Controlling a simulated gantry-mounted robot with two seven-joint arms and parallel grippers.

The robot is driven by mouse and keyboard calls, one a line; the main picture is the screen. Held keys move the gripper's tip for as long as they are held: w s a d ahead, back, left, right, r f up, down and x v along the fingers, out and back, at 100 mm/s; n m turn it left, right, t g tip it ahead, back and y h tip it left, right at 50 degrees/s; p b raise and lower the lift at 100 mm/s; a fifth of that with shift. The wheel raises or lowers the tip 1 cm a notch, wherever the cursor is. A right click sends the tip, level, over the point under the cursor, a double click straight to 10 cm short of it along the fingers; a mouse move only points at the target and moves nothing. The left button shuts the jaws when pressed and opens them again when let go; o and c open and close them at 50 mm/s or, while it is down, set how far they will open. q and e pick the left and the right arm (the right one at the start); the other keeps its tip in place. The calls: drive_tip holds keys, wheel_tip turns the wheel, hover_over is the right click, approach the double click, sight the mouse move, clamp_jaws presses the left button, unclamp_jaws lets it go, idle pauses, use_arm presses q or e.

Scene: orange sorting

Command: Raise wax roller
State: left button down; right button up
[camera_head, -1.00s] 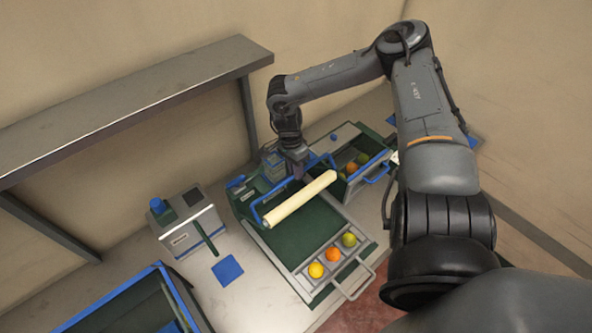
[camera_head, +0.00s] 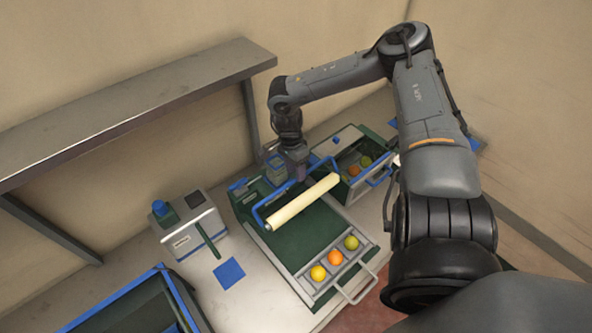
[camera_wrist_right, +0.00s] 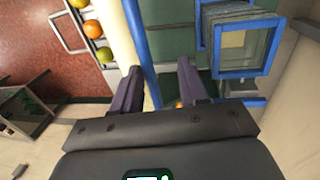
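The wax roller (camera_head: 303,201) is a cream cylinder lying across the dark green bed of the middle station. A blue bar frame (camera_head: 268,197) runs along its back side. My right gripper (camera_head: 299,174) is down at the blue bar, behind the middle of the roller. In the right wrist view its two dark fingers (camera_wrist_right: 158,90) are apart, with the blue bar (camera_wrist_right: 138,45) passing between them. The roller lies to the left of that bar there, partly hidden by a finger. No clear grip on the bar shows. My left gripper is not in view.
Three fruits sit in a front tray (camera_head: 313,293) with a metal handle. A green bin (camera_head: 351,185) with fruit stands to the right. A grey box with a blue knob (camera_head: 160,208) and a blue-rimmed crate (camera_head: 135,284) stand left. A shelf (camera_head: 130,110) spans the back left.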

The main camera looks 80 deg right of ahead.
drive_tip(key=shift+r, duration=0.15)
wheel_tip(320, 180, up, 10)
drive_tip(key=w+d+b, duration=0.1)
drive_tip(key=shift+w+r, duration=0.15)
drive_tip(key=shift+r, duration=0.1)
idle(0.5)
idle(0.3)
